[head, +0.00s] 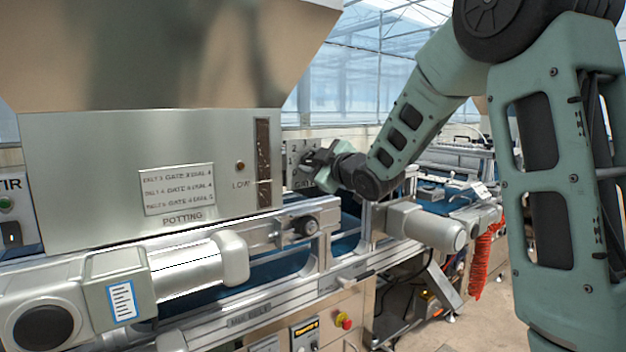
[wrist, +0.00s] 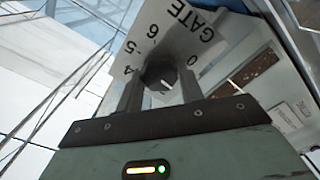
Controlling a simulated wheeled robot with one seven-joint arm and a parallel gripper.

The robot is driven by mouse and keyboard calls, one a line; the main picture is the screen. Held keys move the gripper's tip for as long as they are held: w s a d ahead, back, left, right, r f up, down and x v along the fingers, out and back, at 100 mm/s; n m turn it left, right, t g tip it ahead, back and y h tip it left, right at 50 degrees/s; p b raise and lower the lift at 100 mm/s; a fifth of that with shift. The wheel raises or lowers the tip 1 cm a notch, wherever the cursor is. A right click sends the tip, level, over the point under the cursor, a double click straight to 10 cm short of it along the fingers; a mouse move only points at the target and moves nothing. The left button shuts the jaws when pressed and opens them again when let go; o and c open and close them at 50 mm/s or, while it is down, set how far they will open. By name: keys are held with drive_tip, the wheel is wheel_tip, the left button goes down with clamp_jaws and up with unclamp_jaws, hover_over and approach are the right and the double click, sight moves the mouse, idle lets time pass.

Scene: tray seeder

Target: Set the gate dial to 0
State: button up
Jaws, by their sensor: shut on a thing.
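The gate dial is a dark round knob (wrist: 160,72) on a pale plate (wrist: 185,35) marked GATE, with the numerals 4, 5, 6 and 0 showing around it in the wrist view. The other numerals are hidden. My gripper (wrist: 161,84) is shut on the knob, one finger on each side. A small light mark shows on the knob, but I cannot tell which numeral it points to. In the head view my gripper (head: 316,166) is at the dial plate (head: 292,156), beside the potting hopper, and mostly hides the knob.
The steel potting hopper (head: 90,150) stands left of the dial, with a printed label (head: 177,189) and a level window (head: 263,150). Below run the conveyor rails (head: 290,222) and a blue belt (head: 275,270). A cylindrical motor (head: 425,228) sticks out below my forearm.

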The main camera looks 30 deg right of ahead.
drive_tip(key=n+b, duration=0.3)
drive_tip(key=b, duration=0.1)
drive_tip(key=f+n+b, duration=0.1)
drive_tip(key=n+b, duration=0.2)
drive_tip(key=b, duration=0.1)
drive_tip(key=shift+b, duration=0.3)
drive_tip(key=n+b, duration=0.4)
drive_tip(key=shift+r, duration=0.25)
drive_tip(key=shift+a+n+b, duration=0.1)
drive_tip(key=shift+n+b, duration=0.25)
drive_tip(key=shift+n, duration=0.05)
drive_tip(key=o, duration=1)
drive_tip(key=shift+r, duration=0.1)
drive_tip(key=shift+s+d+p, duration=0.2)
drive_tip(key=shift+s+p, duration=2.45)
drive_tip(key=shift+s, duration=1.7)
drive_tip(key=shift+s+d+p, duration=0.15)
drive_tip(key=shift+s+p, duration=2.5)
drive_tip(key=shift+s, duration=1.7)
